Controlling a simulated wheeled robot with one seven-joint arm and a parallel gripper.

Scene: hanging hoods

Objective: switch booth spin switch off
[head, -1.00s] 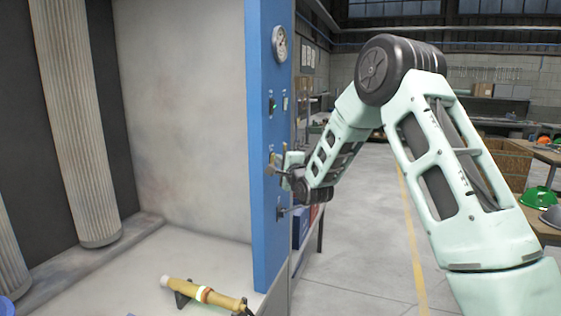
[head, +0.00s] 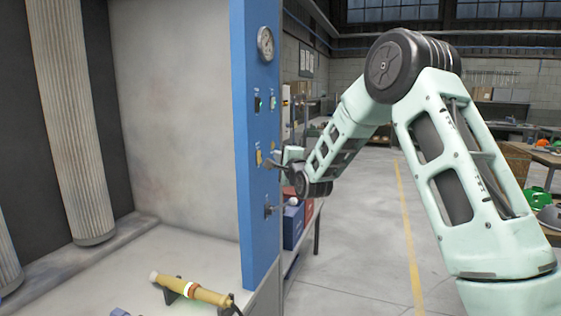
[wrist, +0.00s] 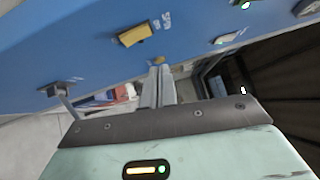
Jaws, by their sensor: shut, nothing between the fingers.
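A blue panel (head: 262,190) carries several controls in the head view. My gripper (head: 277,163) is just right of the yellow switch, in front of the panel. In the wrist view my fingers (wrist: 158,72) are together and empty, pointing at the panel, with the yellow switch apart from them.
A lever (head: 270,210) sticks out below my gripper and shows at left in the wrist view (wrist: 62,94). A yellow tube-like tool (head: 190,290) lies in the booth.

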